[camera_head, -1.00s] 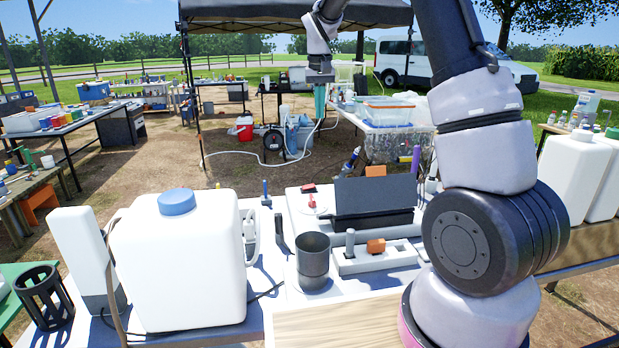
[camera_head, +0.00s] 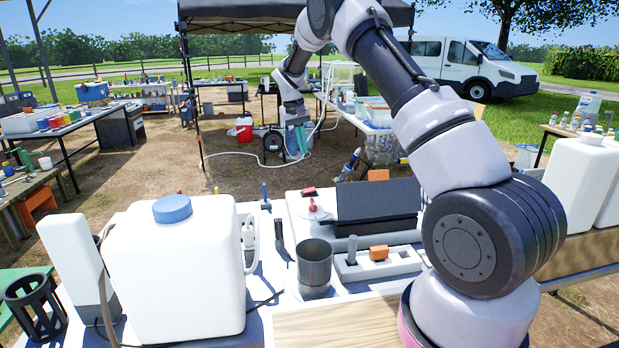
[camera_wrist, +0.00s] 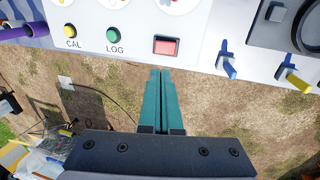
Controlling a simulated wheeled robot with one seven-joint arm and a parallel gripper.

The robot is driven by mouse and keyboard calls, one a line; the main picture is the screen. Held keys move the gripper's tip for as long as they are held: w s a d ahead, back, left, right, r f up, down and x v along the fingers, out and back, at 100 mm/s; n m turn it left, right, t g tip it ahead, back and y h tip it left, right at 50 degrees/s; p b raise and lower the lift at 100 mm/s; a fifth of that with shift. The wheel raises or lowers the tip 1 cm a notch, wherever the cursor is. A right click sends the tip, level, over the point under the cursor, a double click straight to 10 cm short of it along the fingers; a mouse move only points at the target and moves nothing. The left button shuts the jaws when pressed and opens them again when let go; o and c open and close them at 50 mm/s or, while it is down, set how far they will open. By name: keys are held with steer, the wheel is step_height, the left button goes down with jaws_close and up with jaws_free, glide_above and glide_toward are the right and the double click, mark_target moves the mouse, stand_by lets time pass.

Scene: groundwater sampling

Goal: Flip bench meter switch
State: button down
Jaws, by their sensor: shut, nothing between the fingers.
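In the wrist view, a light panel (camera_wrist: 190,60) fills the top. It carries a red rectangular switch (camera_wrist: 166,46), a yellow button marked CAL (camera_wrist: 69,30) and a green button marked LOG (camera_wrist: 113,34). My gripper (camera_wrist: 160,72) has its two teal fingers together and empty. Their tips appear just below the red switch in the picture; whether they touch the panel's edge I cannot tell. In the head view my gripper (camera_head: 297,150) hangs beyond the bench. I cannot make out the switch's face there.
Blue (camera_wrist: 228,66) and yellow (camera_wrist: 292,76) levers stick out right of the switch. In the head view, the near bench holds a white jug (camera_head: 175,275), a dark cup (camera_head: 314,268) and a dark box (camera_head: 378,203). Bare ground lies beyond the bench.

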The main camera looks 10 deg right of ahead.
mark_target(313, 189)
steer(key=d+f, duration=0.1)
steer(key=f, duration=0.8)
steer(key=d+f, duration=0.1)
steer(key=f, duration=0.3)
steer(key=shift+d+f, duration=0.35)
steer(key=shift+d, duration=0.1)
